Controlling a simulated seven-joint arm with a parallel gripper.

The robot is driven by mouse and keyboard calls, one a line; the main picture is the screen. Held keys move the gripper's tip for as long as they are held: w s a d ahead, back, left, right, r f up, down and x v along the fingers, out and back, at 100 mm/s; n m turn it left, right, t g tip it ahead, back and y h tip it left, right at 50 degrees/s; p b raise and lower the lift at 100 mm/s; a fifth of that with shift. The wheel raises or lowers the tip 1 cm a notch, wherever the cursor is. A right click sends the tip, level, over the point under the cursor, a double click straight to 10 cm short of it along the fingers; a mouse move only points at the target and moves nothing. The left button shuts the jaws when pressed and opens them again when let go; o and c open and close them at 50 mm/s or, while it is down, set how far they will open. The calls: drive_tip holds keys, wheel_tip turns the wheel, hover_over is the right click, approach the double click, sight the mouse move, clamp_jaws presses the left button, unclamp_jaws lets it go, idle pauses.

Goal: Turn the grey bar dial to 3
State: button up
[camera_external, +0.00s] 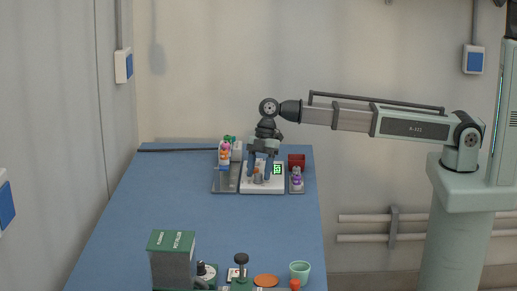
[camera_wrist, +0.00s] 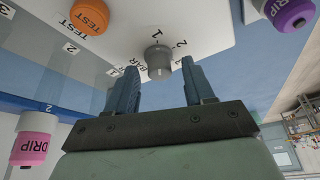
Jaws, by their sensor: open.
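The grey bar dial (camera_wrist: 158,58) sits on a white panel (camera_wrist: 205,22) in the wrist view, with the numerals 1 and 2 and part of a BAR label beside it. In the external view my gripper (camera_external: 260,175) points down over the white panel (camera_external: 248,189), where the dial is hard to make out.
An orange TEST knob (camera_wrist: 90,15), a purple DRIP knob (camera_wrist: 290,12) and a pink DRIP knob (camera_wrist: 34,140) are around the dial. The blue table (camera_external: 200,210) is clear mid-way; a green box (camera_external: 171,258) stands in front.

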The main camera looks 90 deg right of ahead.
clamp_jaws()
idle(0.4)
drive_tip(key=shift+s+m, duration=0.1)
drive_tip(key=shift+m, duration=0.3)
drive_tip(key=m+t, duration=0.1)
drive_tip(key=m, duration=0.1)
drive_tip(key=m+t+h, duration=0.1)
drive_tip(key=m, duration=0.2)
drive_tip(key=shift+s+a, duration=0.1)
drive_tip(key=shift+s, duration=0.05)
drive_tip(key=m+h, duration=0.1)
drive_tip(key=m, duration=0.2)
drive_tip(key=m+t+h, duration=0.1)
drive_tip(key=m, duration=0.1)
drive_tip(key=shift+a+m, duration=0.15)
drive_tip(key=shift+m, duration=0.25)
drive_tip(key=m+h, duration=0.1)
drive_tip(key=m, duration=0.2)
drive_tip(key=m+h, duration=0.1)
drive_tip(key=m, duration=0.2)
drive_tip(key=shift+a+h, duration=0.15)
drive_tip(key=shift+h, duration=0.15)
drive_tip(key=m, duration=0.2)
drive_tip(key=m+g+h, duration=0.1)
drive_tip(key=m, duration=0.2)
drive_tip(key=shift+a+m+g+h, duration=0.1)
drive_tip(key=shift+m+g+h, duration=0.2)
